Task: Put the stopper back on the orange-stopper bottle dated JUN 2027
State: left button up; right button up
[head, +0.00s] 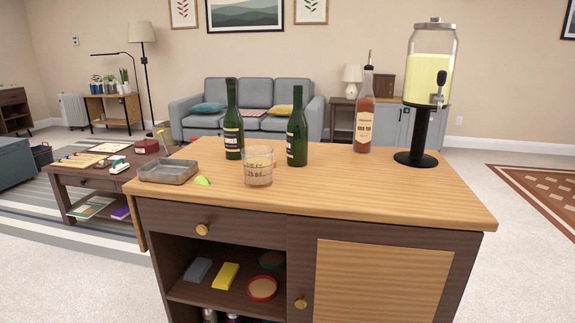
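Two dark green bottles stand upright on the wooden bar top: a left one (233,122) and a right one (297,130). Their labels are too small to read for a date. The neck tops are too small to tell whether they are stoppered. An amber bottle (365,112) with a pale label and a thin dark spout stands upright farther right. I cannot make out a loose orange stopper. Neither of my grippers is in view.
On the bar top (400,196) are a marked glass (258,168), a green wedge (203,181), a grey tray (168,172) and a tall yellow drink dispenser (428,90). The front right is clear. A low table (75,180) stands left; a sofa (258,100) is behind.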

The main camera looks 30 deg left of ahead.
aim_at(297, 127)
jog(key=j+z, duration=0.5)
jog(key=z, duration=0.2)
jog(key=j+z, duration=0.2)
jog(key=z, duration=0.2)
jog(key=k+j+z, duration=0.1)
jog(key=j, duration=0.25)
jog(key=k+j+z, duration=0.25)
jog(key=k+j, duration=0.2)
jog(key=j, duration=0.2)
jog(key=k+j, duration=0.2)
jog(key=j, duration=0.2)
jog(key=k+j, duration=0.25)
jog(key=j, duration=0.15)
